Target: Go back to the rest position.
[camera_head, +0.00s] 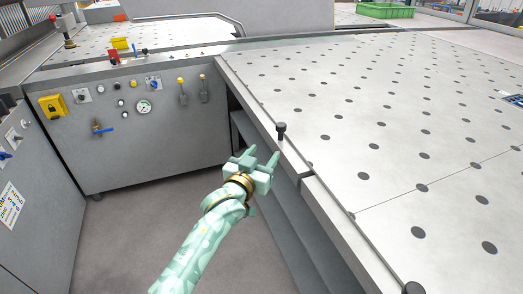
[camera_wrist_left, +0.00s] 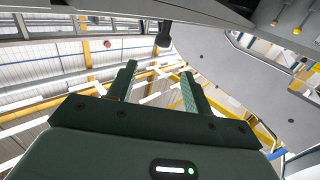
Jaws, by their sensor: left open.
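My left gripper (camera_head: 264,155) is open and empty, at the end of my mint-green arm coming up from the bottom of the head view. It is beside the near-left edge of the perforated table (camera_head: 375,105), over the gap between table and control cabinet. A black knob on a short post (camera_head: 281,130) stands on the table edge just beyond the fingertips. In the left wrist view the two fingers (camera_wrist_left: 159,70) are spread with nothing between them, and a dark knob (camera_wrist_left: 163,38) shows beyond them. My right gripper is in neither view.
A grey control cabinet (camera_head: 150,140) with a gauge, knobs and a yellow lock box stands at left. A green crate (camera_head: 386,11) sits at the back. Floor (camera_head: 140,235) left of my arm is clear.

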